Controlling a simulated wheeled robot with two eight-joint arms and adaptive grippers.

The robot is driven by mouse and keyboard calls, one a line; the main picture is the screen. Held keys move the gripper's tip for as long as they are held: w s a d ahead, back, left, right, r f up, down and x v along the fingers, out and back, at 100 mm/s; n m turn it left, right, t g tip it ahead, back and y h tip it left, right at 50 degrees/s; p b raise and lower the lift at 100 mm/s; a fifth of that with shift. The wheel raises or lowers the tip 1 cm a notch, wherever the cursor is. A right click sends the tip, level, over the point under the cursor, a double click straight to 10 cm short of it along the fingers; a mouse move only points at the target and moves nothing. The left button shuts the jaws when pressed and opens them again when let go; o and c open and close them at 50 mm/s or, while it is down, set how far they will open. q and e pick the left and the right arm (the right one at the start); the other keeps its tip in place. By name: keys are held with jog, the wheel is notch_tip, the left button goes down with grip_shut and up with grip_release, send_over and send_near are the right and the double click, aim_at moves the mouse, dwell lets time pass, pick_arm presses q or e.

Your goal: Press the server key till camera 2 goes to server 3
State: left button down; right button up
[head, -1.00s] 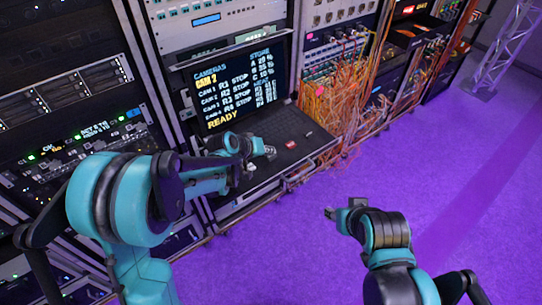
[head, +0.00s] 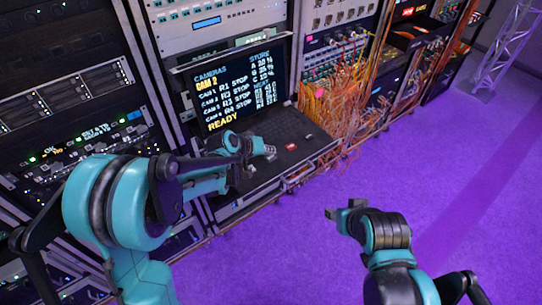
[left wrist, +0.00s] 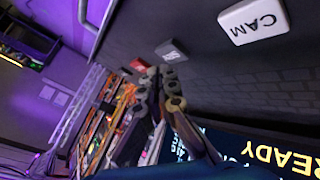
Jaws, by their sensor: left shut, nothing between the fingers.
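My left gripper (head: 270,153) is shut and empty over the dark key shelf (head: 262,182) below the screen. In the left wrist view its fingertips (left wrist: 161,71) appear close to a small grey key (left wrist: 171,51) with an unreadable label; I cannot tell whether they touch. A white CAM key (left wrist: 253,20) and a red key (left wrist: 138,66) lie either side. The red key also shows in the head view (head: 291,147).
My right gripper (head: 330,213) hangs over the purple floor, clear of the shelf. Orange cables (head: 338,100) hang right of the screen. A server rack (head: 75,100) stands on the left and a truss (head: 505,50) at the far right. The floor (head: 270,265) is open.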

aim_at(268, 159)
pick_arm(q)
jog(key=shift+r, duration=0.1)
notch_tip(268, 159, up, 5)
jog(key=p, duration=0.3)
dwell(0.4)
dwell(1.6)
jog(key=shift+s+a, duration=0.2)
jog(key=s+a+f+y+b, duration=0.1)
jog(key=s+a+y+b, duration=0.1)
jog(key=s+a, duration=0.3)
jog(key=s+a+f+y+b, duration=0.2)
jog(key=s+a+b, duration=0.2)
jog(key=s, duration=0.9)
jog(key=s+a+f+y+b, duration=0.1)
jog(key=s+a+b, duration=0.3)
jog(key=s+a, duration=0.4)
jog(key=shift+s+f+m+y, duration=0.15)
jog(key=shift+s+m+y, duration=0.15)
jog(key=shift+s+y, duration=0.35)
